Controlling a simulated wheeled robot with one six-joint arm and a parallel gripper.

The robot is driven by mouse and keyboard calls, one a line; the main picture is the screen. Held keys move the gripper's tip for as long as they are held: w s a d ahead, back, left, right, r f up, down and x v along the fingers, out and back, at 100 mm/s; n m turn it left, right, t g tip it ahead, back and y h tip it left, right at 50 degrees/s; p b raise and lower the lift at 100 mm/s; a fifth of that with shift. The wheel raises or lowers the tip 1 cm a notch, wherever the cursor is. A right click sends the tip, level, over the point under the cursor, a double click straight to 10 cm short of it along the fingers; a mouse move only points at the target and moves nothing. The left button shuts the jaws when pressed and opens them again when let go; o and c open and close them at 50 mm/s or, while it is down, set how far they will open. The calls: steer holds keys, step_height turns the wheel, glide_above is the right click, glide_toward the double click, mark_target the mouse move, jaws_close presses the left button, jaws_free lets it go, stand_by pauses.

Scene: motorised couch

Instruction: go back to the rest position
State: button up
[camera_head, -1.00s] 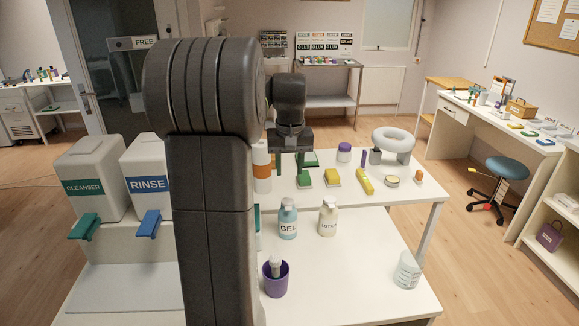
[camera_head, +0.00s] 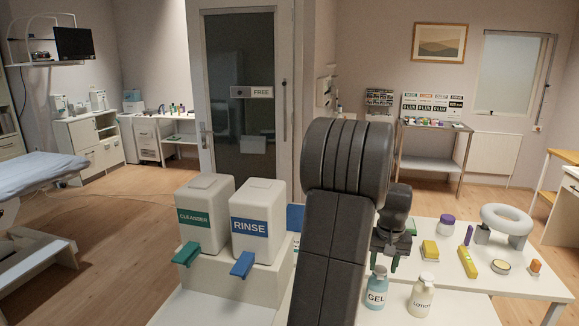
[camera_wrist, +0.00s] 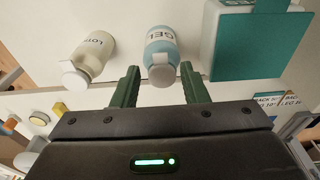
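My gripper (camera_head: 385,264) hangs fingers-down over the near side of the table in the head view, just behind and above the blue gel bottle (camera_head: 376,290). In the wrist view its two green fingers (camera_wrist: 162,78) are apart with nothing gripped. The gel bottle (camera_wrist: 161,52) shows beyond the fingertips, between them in the picture. The lotion bottle (camera_wrist: 92,52) is to its left there; in the head view the lotion bottle (camera_head: 421,296) is right of the gel bottle. My arm hides part of the table.
White cleanser (camera_head: 204,215) and rinse (camera_head: 256,222) dispensers stand left of my arm. Behind the bottles are a yellow block (camera_head: 430,250), a purple-lidded jar (camera_head: 446,226) and a grey ring (camera_head: 507,219). Open floor (camera_head: 110,262) lies at the left, before a couch (camera_head: 38,174).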

mark_target(381, 277)
step_height(381, 277, down, 3)
steer(key=shift+w+f, duration=0.1)
steer(key=shift+w, duration=0.05)
steer(key=shift+w+d+p, duration=0.1)
steer(key=shift+p, duration=0.6)
